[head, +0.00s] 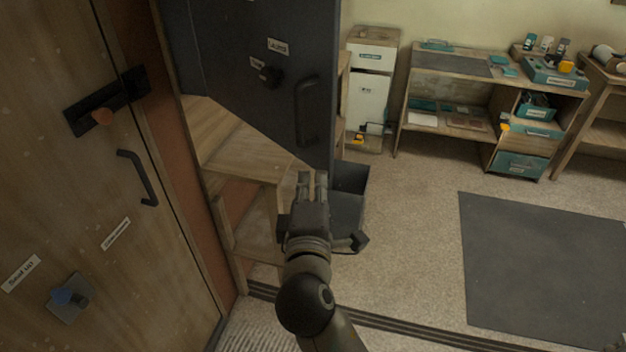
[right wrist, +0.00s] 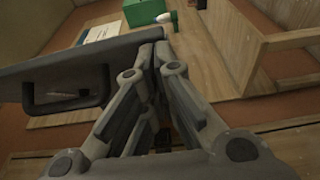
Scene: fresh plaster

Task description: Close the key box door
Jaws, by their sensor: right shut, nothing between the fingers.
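A dark grey door (head: 225,60), which looks like the key box door, stands swung out over a wooden shelf in the head view. It carries a black bar handle (head: 306,110), a round knob (head: 268,75) and small labels. In the right wrist view the grey panel (right wrist: 100,52) with its handle (right wrist: 66,95) lies to the left of the fingers. My right gripper (head: 313,178) is shut and empty, just below the door's lower right corner in the head view. In the right wrist view its fingertips (right wrist: 154,50) are close to the panel's edge; contact cannot be told. My left gripper is out of view.
A wooden door (head: 60,180) with a black handle fills the left. A wooden shelf (head: 235,145) and a dark bin (head: 350,178) are close to my right gripper. A shelf unit (head: 440,60) stands at the back. Carpet and a dark mat (head: 545,270) leave free room right.

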